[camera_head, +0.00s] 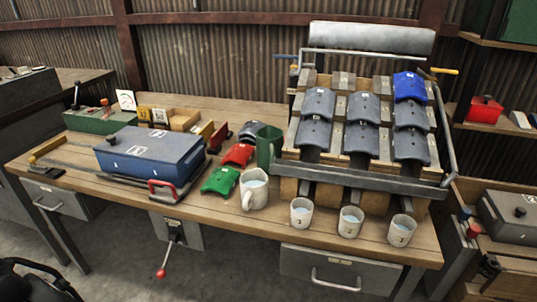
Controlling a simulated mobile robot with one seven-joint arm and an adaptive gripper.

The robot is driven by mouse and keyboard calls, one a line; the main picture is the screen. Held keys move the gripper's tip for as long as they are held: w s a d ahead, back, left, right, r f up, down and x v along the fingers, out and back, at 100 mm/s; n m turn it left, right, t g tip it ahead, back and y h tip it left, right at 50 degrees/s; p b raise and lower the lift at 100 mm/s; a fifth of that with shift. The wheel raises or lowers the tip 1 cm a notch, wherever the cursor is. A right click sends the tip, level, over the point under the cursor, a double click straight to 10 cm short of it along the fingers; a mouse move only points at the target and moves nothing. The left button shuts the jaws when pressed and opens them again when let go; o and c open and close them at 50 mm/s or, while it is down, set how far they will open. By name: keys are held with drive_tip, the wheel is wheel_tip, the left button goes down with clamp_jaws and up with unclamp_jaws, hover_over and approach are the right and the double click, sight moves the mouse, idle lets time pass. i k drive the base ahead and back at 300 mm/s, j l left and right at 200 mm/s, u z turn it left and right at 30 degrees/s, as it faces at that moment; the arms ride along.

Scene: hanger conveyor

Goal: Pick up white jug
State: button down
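The white jug (254,188) stands upright near the front edge of the wooden workbench (130,190), about mid-picture. It holds pale blue liquid, and its handle is on its front left side. A black curved part (35,278) at the bottom left corner looks like my gripper. It is partly cut off by the frame, well to the left of and apart from the jug. Whether it is open or shut does not show.
A green cup (268,147) stands close behind the jug. Green (220,181) and red (238,155) curved tiles lie to its left. Several white cups (301,211) line the front edge to its right, before the tile rack (360,179). A blue box (150,151) sits left.

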sight(254, 182)
drive_tip(key=j, duration=1.35)
drive_tip(key=k+u, duration=0.05)
